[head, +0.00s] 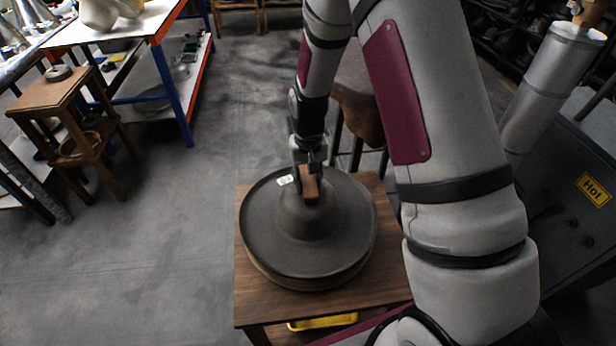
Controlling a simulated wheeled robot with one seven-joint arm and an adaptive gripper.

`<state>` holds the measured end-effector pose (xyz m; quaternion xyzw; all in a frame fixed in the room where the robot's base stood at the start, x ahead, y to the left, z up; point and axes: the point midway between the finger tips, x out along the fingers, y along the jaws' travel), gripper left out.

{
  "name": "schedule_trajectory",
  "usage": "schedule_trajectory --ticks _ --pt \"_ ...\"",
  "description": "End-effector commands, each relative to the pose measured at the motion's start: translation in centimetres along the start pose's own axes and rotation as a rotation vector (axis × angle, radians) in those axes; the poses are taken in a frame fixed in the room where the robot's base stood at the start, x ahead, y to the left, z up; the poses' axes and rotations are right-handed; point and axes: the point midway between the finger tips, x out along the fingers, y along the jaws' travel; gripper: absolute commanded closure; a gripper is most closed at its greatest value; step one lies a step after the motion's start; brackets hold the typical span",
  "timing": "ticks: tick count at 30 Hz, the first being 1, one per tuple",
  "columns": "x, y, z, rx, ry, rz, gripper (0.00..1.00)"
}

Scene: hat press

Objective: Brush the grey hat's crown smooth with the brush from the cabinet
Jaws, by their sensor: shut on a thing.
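The grey hat (285,245), dark with a wide flat brim, sits on a round base on a small wooden table. Its domed crown (308,224) rises in the middle of the brim. My gripper (308,176) is shut on a brown wooden brush (311,190) at the far side of the crown. The brush is over or against the crown's top; I cannot tell if its bristles touch the felt. A small white label (285,180) shows on the far left of the brim. The cabinet is not clearly identifiable in view.
The wooden table (252,305) has a yellow item (322,321) below its front edge. A dark grey machine marked "Hot" (592,188) stands at the right. A wooden stool (62,95) and a blue-orange workbench (165,75) are at the left. Open floor lies left of the table.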

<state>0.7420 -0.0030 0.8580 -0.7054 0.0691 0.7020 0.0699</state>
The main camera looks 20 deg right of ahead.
Motion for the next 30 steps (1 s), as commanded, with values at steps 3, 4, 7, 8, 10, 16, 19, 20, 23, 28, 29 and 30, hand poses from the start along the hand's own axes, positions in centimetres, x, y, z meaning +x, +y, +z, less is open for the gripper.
schedule_trajectory --ticks 3,4,7,8,10,16,19,20,23,28,29,30 --pt "0.1 0.0 1.1 -0.001 -0.01 0.001 0.9" --pt "0.1 0.0 1.3 -0.001 -0.01 0.001 0.9" --pt "0.1 0.0 1.8 -0.001 -0.01 0.001 0.9" --pt "0.1 0.0 2.0 -0.001 -0.011 0.001 0.9" --pt "0.1 0.0 2.4 -0.001 -0.012 0.002 0.9" --pt "0.1 0.0 3.4 -0.001 -0.012 0.001 0.9" --pt "0.1 0.0 3.7 -0.001 -0.012 0.001 0.9" --pt "0.2 0.0 3.7 -0.001 -0.012 0.001 0.9" --pt "0.2 0.0 3.7 -0.001 -0.012 0.001 0.9" --pt "0.2 0.0 3.7 -0.001 -0.012 0.001 0.9" --pt "0.2 0.0 3.6 -0.001 -0.012 0.001 0.9" --pt "0.2 0.0 3.5 -0.001 -0.011 0.001 0.9"
